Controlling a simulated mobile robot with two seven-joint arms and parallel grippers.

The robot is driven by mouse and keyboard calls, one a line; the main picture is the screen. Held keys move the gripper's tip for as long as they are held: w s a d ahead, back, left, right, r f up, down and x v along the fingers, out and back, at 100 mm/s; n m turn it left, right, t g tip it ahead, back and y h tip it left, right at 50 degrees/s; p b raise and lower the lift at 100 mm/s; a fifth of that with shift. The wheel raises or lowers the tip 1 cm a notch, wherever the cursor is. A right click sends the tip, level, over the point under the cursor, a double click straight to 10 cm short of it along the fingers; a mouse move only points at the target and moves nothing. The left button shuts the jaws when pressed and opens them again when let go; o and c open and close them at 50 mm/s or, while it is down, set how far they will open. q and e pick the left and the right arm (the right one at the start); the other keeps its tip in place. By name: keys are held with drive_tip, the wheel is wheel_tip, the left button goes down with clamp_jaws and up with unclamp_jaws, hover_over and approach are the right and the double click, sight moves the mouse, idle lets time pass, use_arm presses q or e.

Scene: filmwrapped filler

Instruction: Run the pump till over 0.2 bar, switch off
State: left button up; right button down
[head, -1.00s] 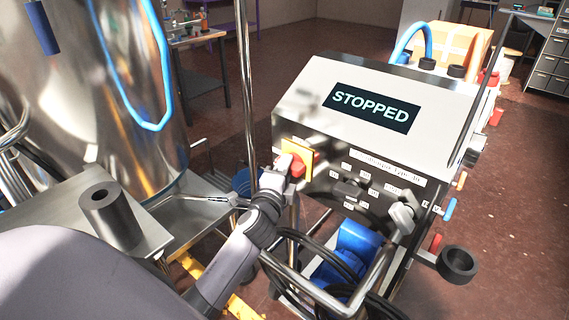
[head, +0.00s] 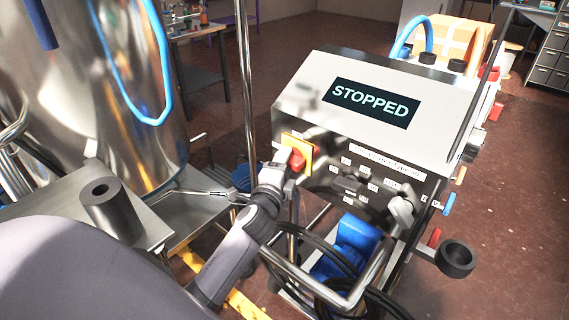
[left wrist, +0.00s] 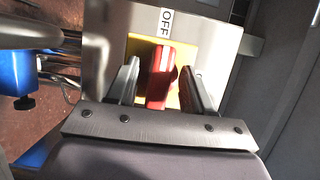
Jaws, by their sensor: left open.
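The pump unit's control box (head: 300,96) stands in the middle of the head view, and its display (head: 371,103) reads STOPPED. A red switch handle on a yellow plate (head: 299,147) sits at the left of its front panel. My left gripper (head: 284,166) is right at this switch. In the left wrist view the gripper (left wrist: 162,88) is open, with one finger on each side of the red handle (left wrist: 160,76). A label reading OFF (left wrist: 165,22) is above the yellow plate (left wrist: 140,48). Whether the fingers touch the handle I cannot tell. My right gripper is not in view.
A shiny steel tank (head: 95,90) with a blue hose (head: 121,80) stands at the left. A thin upright pole (head: 246,80) is close to my left arm. Black cables and a blue motor (head: 357,236) lie below the panel.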

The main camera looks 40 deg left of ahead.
use_arm(q)
drive_tip(key=v, duration=0.7)
drive_tip(key=shift+w, duration=0.1)
idle(0.4)
drive_tip(key=s+d+f+n+g+h, duration=0.25)
drive_tip(key=s+n+g, duration=0.2)
drive_tip(key=s, duration=0.45)
drive_tip(key=s+d+f+n+g+h, duration=0.2)
drive_tip(key=s+d+f+n+g, duration=0.25)
drive_tip(key=s, duration=0.35)
drive_tip(key=s+d+f+n+g+h, duration=0.25)
drive_tip(key=s+g, duration=0.25)
drive_tip(key=s, duration=0.4)
drive_tip(key=w+d+f+t+p, duration=0.2)
drive_tip(key=w+f+t+p, duration=0.1)
drive_tip(key=w+t+p, duration=0.3)
drive_tip(key=shift+w+d+f+t+h, duration=0.25)
drive_tip(key=shift+w+f+t+h, duration=0.05)
drive_tip(key=shift+w+t+h, duration=0.1)
drive_tip(key=shift+c, duration=0.8)
drive_tip(key=shift+d+t, duration=0.1)
drive_tip(key=shift+t, duration=0.2)
